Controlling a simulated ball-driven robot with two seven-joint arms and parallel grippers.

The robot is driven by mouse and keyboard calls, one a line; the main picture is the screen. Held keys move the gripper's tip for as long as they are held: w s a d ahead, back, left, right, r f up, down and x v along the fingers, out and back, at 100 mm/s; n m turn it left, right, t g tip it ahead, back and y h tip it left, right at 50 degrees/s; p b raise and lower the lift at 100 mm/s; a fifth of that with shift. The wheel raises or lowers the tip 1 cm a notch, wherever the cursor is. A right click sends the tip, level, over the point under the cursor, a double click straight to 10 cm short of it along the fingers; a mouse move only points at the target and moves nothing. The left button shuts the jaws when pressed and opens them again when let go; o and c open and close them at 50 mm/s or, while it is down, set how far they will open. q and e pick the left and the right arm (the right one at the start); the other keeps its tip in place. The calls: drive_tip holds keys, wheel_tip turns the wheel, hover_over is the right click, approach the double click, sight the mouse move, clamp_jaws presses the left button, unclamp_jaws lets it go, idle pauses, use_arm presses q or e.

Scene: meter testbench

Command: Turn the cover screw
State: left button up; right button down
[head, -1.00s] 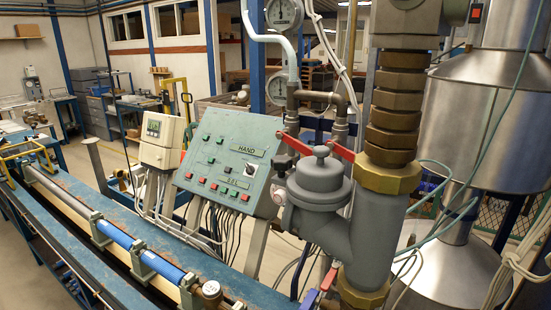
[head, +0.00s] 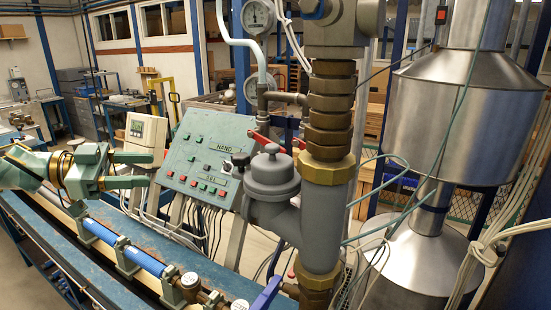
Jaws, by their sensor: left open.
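The grey valve housing (head: 268,197) stands in the middle, bolted into the thick pipework. Its round domed cover has a small grey knob-like screw (head: 271,149) on top. My left gripper (head: 151,169) is green and open, with its two fingers one above the other, pointing right. It is empty and well to the left of the housing, in front of the control panel's left side in the picture. My right gripper is not in view.
A sloping green control panel (head: 209,140) with buttons stands between my left gripper and the housing. A red lever (head: 262,138) sits just behind the cover screw. A brass-collared vertical pipe (head: 328,170) is close on its right. Blue pipes run along the bench below.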

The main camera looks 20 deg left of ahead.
use_arm(q)
drive_tip(key=d+r+h, duration=0.1)
drive_tip(key=d+h, duration=0.1)
drive_tip(key=n+g+p, duration=0.1)
drive_tip(key=p, duration=0.2)
approach(241, 163)
drive_tip(key=w, duration=0.3)
drive_tip(key=shift+h, duration=0.4)
drive_tip(key=p+x, duration=0.3)
drive_tip(key=x, duration=0.3)
drive_tip(key=shift+s+d+f+p, duration=0.1)
drive_tip(key=shift+s+f+p, duration=0.1)
drive_tip(key=shift+p, duration=0.2)
drive_tip(key=shift+s, duration=0.1)
drive_tip(key=c, duration=1)
